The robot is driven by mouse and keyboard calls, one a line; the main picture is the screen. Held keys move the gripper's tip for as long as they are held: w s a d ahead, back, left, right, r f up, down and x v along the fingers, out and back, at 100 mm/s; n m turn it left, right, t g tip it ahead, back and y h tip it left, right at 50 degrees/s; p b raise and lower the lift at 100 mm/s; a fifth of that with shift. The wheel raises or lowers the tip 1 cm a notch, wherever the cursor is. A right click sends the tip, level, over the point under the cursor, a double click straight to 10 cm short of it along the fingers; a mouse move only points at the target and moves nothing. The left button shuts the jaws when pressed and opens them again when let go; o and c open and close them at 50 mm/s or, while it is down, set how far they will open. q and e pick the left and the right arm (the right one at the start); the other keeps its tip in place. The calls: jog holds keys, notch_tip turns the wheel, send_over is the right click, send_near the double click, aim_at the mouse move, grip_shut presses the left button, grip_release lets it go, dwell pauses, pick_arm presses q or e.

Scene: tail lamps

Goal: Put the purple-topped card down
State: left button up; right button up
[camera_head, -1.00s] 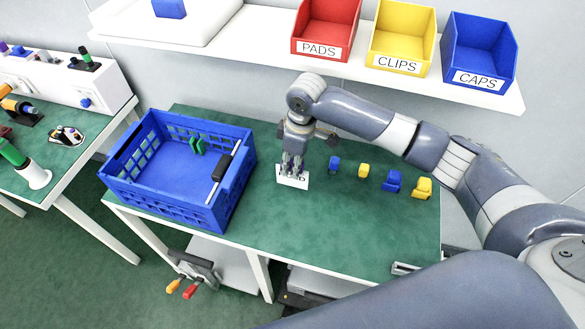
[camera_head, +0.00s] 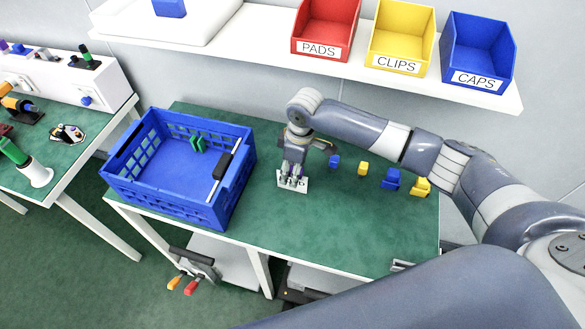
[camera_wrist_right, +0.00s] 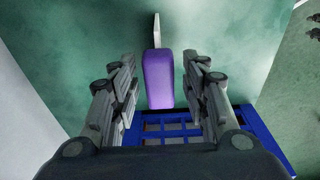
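The purple-topped card is a white label plate (camera_head: 293,180) with a purple grip on top. It is on the green table right of the blue crate, and appears upright. My right gripper (camera_head: 292,172) is directly over it, its fingers on either side of the purple top. In the right wrist view the purple top (camera_wrist_right: 158,80) lies between the two fingers (camera_wrist_right: 158,85), with a gap on each side, so the gripper is open. The white edge of the card shows beyond it. The gripper hides part of the card's lettering. My left gripper is not in view.
A blue crate (camera_head: 228,205) with green pieces inside stands to the left. Small blue and yellow parts (camera_head: 392,180) sit in a row to the right. Bins labelled PADS, CLIPS and CAPS (camera_head: 398,62) stand on the shelf (camera_head: 270,38) above. The front table area is clear.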

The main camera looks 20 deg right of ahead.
jog(key=shift+r, duration=0.1)
notch_tip(320, 180, up, 12)
jog(key=d+b, duration=0.1)
jog(key=shift+s, duration=0.4)
jog(key=shift+d, duration=0.1)
dwell(0.4)
